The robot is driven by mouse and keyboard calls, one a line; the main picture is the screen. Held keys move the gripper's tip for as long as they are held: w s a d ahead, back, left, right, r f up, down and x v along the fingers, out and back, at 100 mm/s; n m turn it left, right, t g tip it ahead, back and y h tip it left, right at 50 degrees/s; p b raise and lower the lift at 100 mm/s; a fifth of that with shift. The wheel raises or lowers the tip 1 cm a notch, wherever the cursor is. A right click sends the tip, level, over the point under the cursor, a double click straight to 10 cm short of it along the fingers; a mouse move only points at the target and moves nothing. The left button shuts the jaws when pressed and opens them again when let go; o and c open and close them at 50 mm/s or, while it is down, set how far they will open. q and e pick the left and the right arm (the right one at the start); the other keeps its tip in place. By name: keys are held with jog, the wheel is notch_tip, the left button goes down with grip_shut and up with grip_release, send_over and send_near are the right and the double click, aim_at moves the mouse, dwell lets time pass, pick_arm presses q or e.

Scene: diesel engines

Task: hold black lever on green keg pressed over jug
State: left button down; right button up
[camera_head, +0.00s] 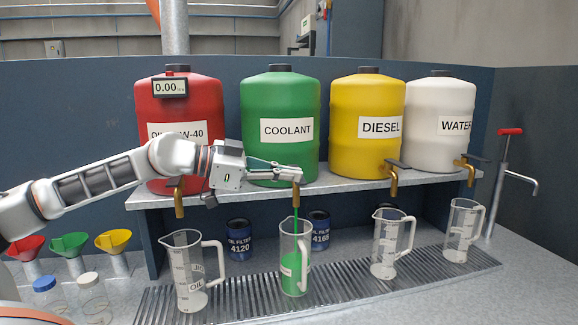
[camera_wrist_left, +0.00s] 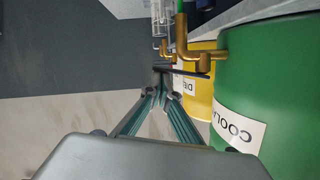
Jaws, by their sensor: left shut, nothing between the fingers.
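The green COOLANT keg (camera_head: 281,105) stands on the shelf, its brass tap (camera_head: 296,194) pointing down. It also fills the right of the left wrist view (camera_wrist_left: 275,75). My left gripper (camera_head: 294,173) is shut with nothing between its fingers. Its tips (camera_wrist_left: 159,93) are at the black lever (camera_wrist_left: 182,72) of the tap; the gripper mostly hides this lever in the head view. A thin green stream runs from the tap into the clear jug (camera_head: 303,248) below. Green liquid stands in the lower part of the jug. My right gripper is not in view.
Red (camera_head: 200,105), yellow (camera_head: 367,120) and white (camera_head: 438,115) kegs share the shelf (camera_head: 345,183). Other clear jugs (camera_head: 186,265) stand on the drain grate (camera_head: 340,288). Blue oil filters (camera_head: 239,240) stand behind. Funnels (camera_head: 70,243) are at the left.

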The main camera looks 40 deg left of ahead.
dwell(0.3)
pick_arm(q)
notch_tip(320, 180, up, 10)
dwell(0.6)
dwell(1.1)
